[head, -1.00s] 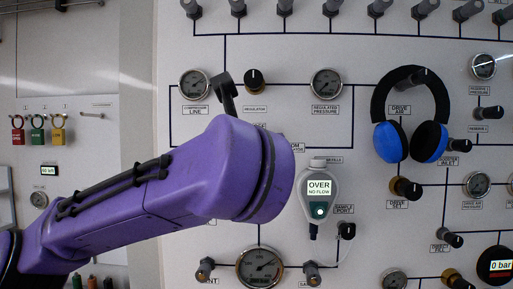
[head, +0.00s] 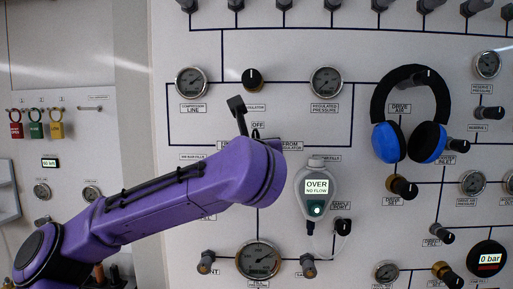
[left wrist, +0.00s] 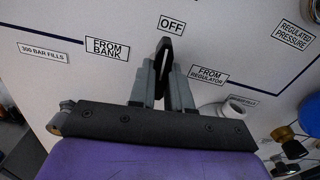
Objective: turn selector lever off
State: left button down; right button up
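The selector lever (left wrist: 171,48) is a black handle in the left wrist view, its end pointing up at the OFF label (left wrist: 171,25). My left gripper (left wrist: 167,72) has its grey fingers close together on either side of the lever, and they appear shut on it. The FROM BANK label (left wrist: 107,48) is to the left and the FROM REGULATOR label (left wrist: 209,77) to the right. My right gripper is not in view.
A grey flow analyser (head: 317,190) reading OVER, NO FLOW hangs right of my left wrist. Blue-black headphones (head: 409,115) hang further right. Gauges, such as the regulated pressure gauge (head: 326,82), and knobs surround the area. Coloured padlocks (head: 36,127) hang at left.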

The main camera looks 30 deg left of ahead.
pick_arm(q)
jog(key=shift+m+b, duration=0.6)
jog(key=shift+b, duration=0.05)
jog(key=c, duration=1.1)
grip_release()
jog(key=shift+o, duration=0.2)
jog(key=b+v, duration=0.5)
jog(key=v, duration=0.5)
jog(key=shift+s+d, duration=0.15)
jog(key=shift+d, duration=0.05)
